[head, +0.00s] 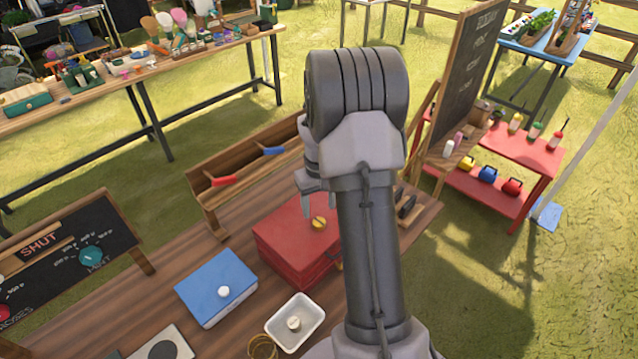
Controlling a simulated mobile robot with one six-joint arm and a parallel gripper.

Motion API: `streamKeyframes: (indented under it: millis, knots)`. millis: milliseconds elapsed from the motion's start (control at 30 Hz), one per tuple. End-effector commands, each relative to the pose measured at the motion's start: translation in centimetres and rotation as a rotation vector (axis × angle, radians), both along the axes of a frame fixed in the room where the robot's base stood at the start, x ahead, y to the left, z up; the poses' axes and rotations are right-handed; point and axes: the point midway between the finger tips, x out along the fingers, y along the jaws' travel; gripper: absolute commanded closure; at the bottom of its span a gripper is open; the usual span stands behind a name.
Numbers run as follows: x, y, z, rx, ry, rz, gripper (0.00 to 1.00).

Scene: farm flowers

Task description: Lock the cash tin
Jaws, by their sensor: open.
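A red box (285,245) with a round brass knob (319,223) on its lid stands on the brown wooden table. A blue box (217,283) with a white knob (223,291) stands to its left and nearer. Both lids look closed; which box is the cash tin is not labelled. My gripper (318,200) is open and empty above the back part of the red box, pointing down, just behind the brass knob in the picture. My arm hides the right side of the red box.
A white tray (312,335) holding a small round piece stands in front of the red box. A wooden rack (245,165) with red and blue-handled tools stands behind. A dark board reading SHUT (70,250) is at left. Dark tools (407,205) lie right of my arm.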

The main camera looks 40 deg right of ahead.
Motion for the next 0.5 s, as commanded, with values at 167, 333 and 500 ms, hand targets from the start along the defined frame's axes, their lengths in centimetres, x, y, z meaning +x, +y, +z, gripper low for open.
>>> streamKeyframes:
  millis: [167,333,500]
  knots:
    - [0.1,0.0,6.5,-0.002,-0.004,0.000,0.42]
    - [0.1,0.0,10.3,-0.002,-0.003,0.000,0.42]
    - [0.0,0.0,11.6,0.000,-0.001,0.000,0.42]
